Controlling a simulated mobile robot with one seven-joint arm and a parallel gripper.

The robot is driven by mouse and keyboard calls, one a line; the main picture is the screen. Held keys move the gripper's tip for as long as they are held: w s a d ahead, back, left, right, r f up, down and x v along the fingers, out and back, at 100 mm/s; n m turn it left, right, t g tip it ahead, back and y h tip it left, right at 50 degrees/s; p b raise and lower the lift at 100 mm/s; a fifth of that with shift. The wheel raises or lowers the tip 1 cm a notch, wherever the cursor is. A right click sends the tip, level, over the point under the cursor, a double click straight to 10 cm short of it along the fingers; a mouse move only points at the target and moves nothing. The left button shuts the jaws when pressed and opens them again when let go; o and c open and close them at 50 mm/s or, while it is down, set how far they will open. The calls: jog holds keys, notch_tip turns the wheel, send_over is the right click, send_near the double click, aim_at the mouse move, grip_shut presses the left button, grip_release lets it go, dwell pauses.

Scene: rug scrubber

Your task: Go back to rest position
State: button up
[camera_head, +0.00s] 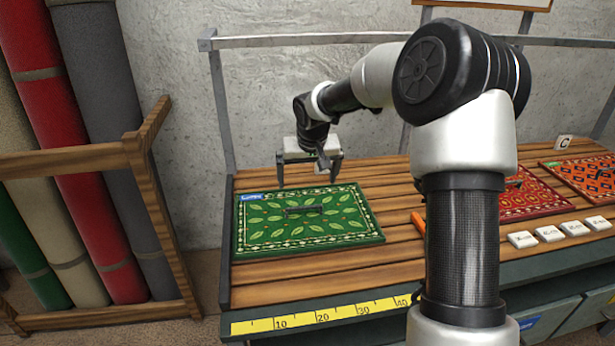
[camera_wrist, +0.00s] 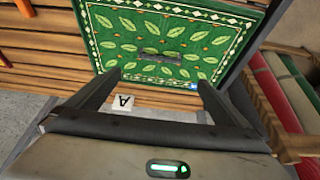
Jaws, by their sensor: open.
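My gripper (camera_head: 308,182) is open and empty. In the head view it hangs above the back part of a green rug sample (camera_head: 268,232) with a leaf pattern, pointing down. The green rug sample lies flat at the left end of the slatted wooden bench (camera_head: 330,266) and has a dark handle (camera_head: 303,210) in its middle. In the wrist view my gripper's two fingers (camera_wrist: 153,92) are spread wide, and the green rug sample (camera_wrist: 215,62) with its handle (camera_wrist: 160,56) shows beyond them. Nothing is between the fingers.
A wooden rack (camera_head: 150,200) with rolled rugs (camera_head: 84,140) stands left of the bench. Red (camera_head: 530,198) and orange (camera_head: 590,176) samples lie to the right, with several white labelled blocks (camera_head: 549,233) in front. A grey rail (camera_head: 270,40) runs behind.

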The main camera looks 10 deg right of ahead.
jog(key=shift+s+r, duration=0.1)
jog(key=shift+r, duration=0.15)
jog(key=s+d+r+n+t+h+p, duration=0.1)
jog(key=s+r+h+p, duration=0.15)
jog(key=s+r, duration=1.7)
jog(key=s+f+y+p, duration=0.1)
jog(key=s+y+p, duration=0.1)
jog(key=s, duration=1.6)
jog(key=shift+s+f+m, duration=0.2)
jog(key=shift+f+m, duration=0.15)
jog(key=shift+m, duration=0.05)
